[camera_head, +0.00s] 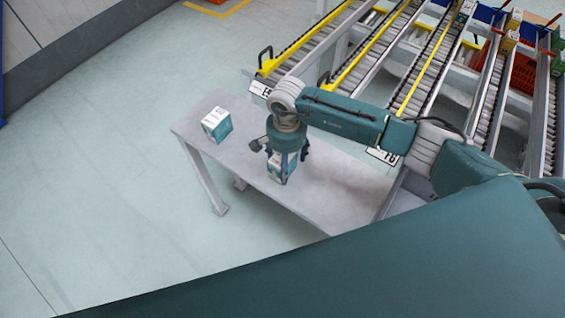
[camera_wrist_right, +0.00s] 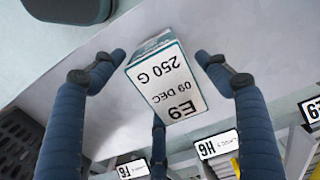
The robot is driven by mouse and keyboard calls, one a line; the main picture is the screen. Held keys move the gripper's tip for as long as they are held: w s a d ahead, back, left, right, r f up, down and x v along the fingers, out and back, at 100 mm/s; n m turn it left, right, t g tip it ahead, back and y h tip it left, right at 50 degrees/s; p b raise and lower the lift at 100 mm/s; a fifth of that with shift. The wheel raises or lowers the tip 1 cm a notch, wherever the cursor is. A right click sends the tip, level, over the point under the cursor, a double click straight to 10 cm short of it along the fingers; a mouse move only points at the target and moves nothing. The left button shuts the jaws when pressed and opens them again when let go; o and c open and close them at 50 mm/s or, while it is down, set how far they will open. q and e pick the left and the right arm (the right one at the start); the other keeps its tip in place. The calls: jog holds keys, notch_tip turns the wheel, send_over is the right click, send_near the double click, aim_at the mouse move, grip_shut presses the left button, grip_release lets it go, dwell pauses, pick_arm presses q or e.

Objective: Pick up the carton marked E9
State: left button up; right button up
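The carton marked E9 (camera_wrist_right: 172,80) is white with a teal edge and shows "09 DEC" and "250 G" in the right wrist view. In the head view this carton (camera_head: 275,170) stands on the grey table (camera_head: 335,180), partly hidden by my right gripper. My right gripper (camera_head: 284,178) points down over it. In the right wrist view its dark blue fingers (camera_wrist_right: 160,58) are spread on either side of the carton, with gaps visible, and a third finger is below it. My left gripper is not in view.
A second white and teal carton (camera_head: 217,125) stands at the table's left end, clear of my arm. Roller conveyors (camera_head: 420,55) with yellow rails run behind the table. The floor to the left is free.

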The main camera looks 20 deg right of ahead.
jog(key=c, duration=1)
jog(key=shift+w+r, duration=0.1)
jog(key=shift+r, duration=0.05)
